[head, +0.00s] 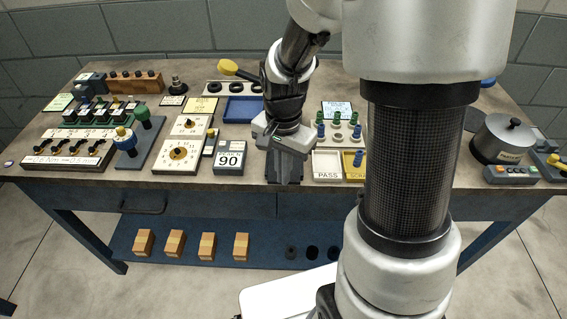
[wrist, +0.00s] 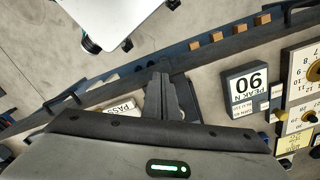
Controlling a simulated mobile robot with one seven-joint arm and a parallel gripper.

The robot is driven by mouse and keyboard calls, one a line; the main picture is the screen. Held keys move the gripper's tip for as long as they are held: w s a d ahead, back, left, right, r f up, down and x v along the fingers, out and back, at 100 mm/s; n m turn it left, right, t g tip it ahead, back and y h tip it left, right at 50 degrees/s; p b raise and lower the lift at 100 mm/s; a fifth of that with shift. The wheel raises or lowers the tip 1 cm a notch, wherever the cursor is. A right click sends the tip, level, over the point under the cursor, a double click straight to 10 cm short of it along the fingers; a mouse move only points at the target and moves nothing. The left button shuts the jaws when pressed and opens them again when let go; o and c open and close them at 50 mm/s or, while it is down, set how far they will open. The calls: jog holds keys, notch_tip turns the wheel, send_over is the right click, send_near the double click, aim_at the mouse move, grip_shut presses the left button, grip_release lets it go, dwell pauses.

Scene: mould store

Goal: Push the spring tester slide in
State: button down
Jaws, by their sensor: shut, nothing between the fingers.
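A dark grey device (head: 284,178), likely the spring tester, stands at the front edge of the bench, mostly hidden behind my gripper. In the wrist view a dark strip of it (wrist: 186,92) shows beside the fingers. I cannot make out its slide or how far out it is. My gripper (head: 284,158) is over this device, pointing down, with its fingers shut and empty. The shut fingers (wrist: 162,92) also show in the wrist view; contact cannot be told. A readout box (head: 230,157) marked "PEAK N" and 90 stands just to the left in the head view.
A white PASS tray (head: 327,178) and a yellow tray (head: 349,172) lie close to the right. Dial panels (head: 163,164) and a green-knobbed lever unit (head: 143,122) stand to the left. A lidded pot (head: 504,138) stands far right, and wooden blocks (head: 207,245) sit on the lower shelf.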

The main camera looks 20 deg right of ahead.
jog(key=shift+w+d, duration=0.2)
jog(key=shift+w, duration=0.45)
jog(key=shift+w+d, duration=0.25)
jog(key=shift+w, duration=0.35)
jog(key=shift+w+d, duration=0.2)
jog(key=shift+w, duration=0.55)
jog(key=shift+w+d+p, duration=0.3)
jog(key=shift+w, duration=0.6)
jog(key=shift+w+d+p, duration=0.25)
jog(key=shift+w+d, duration=0.05)
jog(key=shift+w, duration=0.75)
jog(key=shift+w+d, duration=0.25)
jog(key=shift+w, duration=0.35)
jog(key=shift+w+d, duration=0.2)
jog(key=shift+w, duration=0.4)
jog(key=shift+s+a+r+p, duration=0.25)
jog(key=shift+s+r+p, duration=0.25)
jog(key=shift+s, duration=0.15)
jog(key=shift+s+a+r+p, duration=0.2)
jog(key=shift+s+r+p, duration=0.15)
jog(key=shift+s+r, duration=0.2)
notch_tip(320, 180, up, 7)
jog(key=s+p, duration=0.3)
jog(key=p, duration=0.2)
jog(key=shift+a, duration=0.45)
